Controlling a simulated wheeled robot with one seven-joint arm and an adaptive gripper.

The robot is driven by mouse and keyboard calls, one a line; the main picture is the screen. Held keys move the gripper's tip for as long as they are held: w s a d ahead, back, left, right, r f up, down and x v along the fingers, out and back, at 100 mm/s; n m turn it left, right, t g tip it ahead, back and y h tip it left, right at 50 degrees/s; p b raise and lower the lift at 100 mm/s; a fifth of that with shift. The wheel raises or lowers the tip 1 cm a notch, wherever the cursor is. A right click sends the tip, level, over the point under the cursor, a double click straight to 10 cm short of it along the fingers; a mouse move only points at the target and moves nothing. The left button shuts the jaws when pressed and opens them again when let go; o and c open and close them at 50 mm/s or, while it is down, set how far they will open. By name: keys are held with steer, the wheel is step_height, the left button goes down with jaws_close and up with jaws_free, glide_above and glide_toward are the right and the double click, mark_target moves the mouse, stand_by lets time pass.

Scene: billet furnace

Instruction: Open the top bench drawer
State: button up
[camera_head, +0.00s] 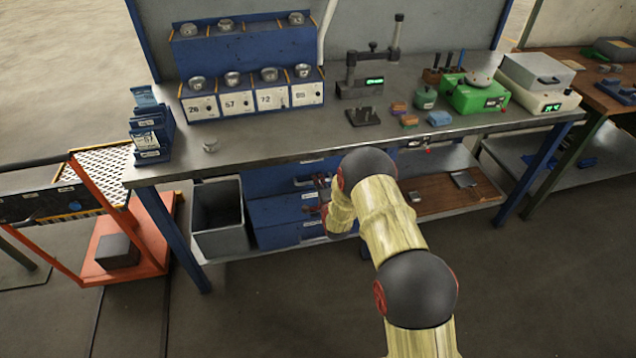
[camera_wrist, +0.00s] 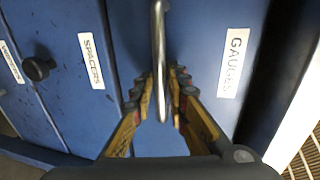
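In the wrist view, the drawer labelled GAUGES (camera_wrist: 208,40) is beside the SPACERS drawer (camera_wrist: 65,75), with labels turned sideways. The GAUGES drawer looks closed. A metal bar handle (camera_wrist: 159,50) stands out from it. My gripper (camera_wrist: 164,82) is at this drawer, with one finger on each side of the bar. A narrow gap seems to show beside the bar, so the fingers look open around it. In the head view, my arm hides part of the gripper and drawer front.
The bench top (camera_head: 260,138) overhangs the drawers. A grey bin (camera_head: 218,240) stands left of the cabinet, and a wooden board (camera_head: 455,190) lies on the lower shelf at right. An orange cart (camera_head: 130,255) is at the left. The floor in front is clear.

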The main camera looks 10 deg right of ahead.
steer(key=shift+c, duration=1)
jaws_close()
